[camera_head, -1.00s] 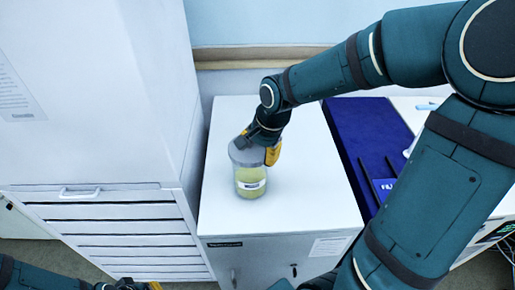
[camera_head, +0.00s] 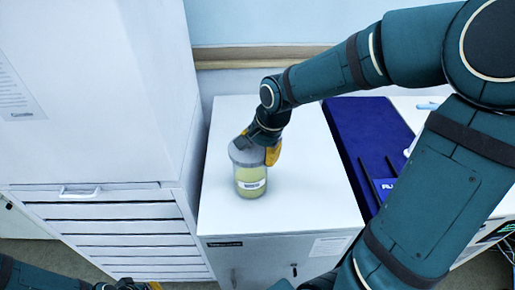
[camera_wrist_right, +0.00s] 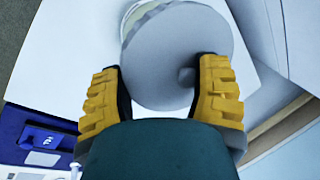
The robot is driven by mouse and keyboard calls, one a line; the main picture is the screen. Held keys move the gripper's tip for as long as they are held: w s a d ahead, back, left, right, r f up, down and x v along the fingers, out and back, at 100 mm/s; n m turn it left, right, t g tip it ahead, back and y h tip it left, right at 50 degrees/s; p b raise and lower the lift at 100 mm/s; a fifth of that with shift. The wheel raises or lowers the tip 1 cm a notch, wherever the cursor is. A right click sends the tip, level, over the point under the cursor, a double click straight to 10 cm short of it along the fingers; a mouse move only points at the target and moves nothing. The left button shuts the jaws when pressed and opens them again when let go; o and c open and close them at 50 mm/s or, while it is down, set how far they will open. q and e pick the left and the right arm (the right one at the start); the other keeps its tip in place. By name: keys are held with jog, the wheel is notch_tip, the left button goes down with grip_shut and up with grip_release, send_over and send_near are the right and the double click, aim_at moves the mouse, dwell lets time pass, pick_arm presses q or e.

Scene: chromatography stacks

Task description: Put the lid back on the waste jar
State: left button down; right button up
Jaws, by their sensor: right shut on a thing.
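The waste jar (camera_head: 251,180) is a clear jar with yellow-green contents and a white label. It stands upright on the white cabinet top. The grey round lid (camera_head: 243,153) is at the jar's mouth, and I cannot tell whether it is fully seated. My right gripper (camera_head: 262,148) is shut on the lid from its right side. In the right wrist view the lid (camera_wrist_right: 170,45) sits between the yellow fingers, with part of the jar (camera_wrist_right: 136,14) showing beyond it. My left gripper (camera_head: 128,285) is low at the bottom left edge, mostly cut off.
The white cabinet top (camera_head: 305,195) is clear around the jar. A tall white cabinet with drawers (camera_head: 115,225) stands close on the left. A blue mat (camera_head: 352,128) lies on the right with dark rods on it. The wall is behind.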

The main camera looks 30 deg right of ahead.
dwell(0.3)
jog(key=o, duration=1)
jog(key=shift+o, duration=0.5)
jog(key=shift+r+p, duration=2.75)
jog(key=shift+r, duration=0.75)
jog(key=shift+c, duration=0.3)
grip_shut()
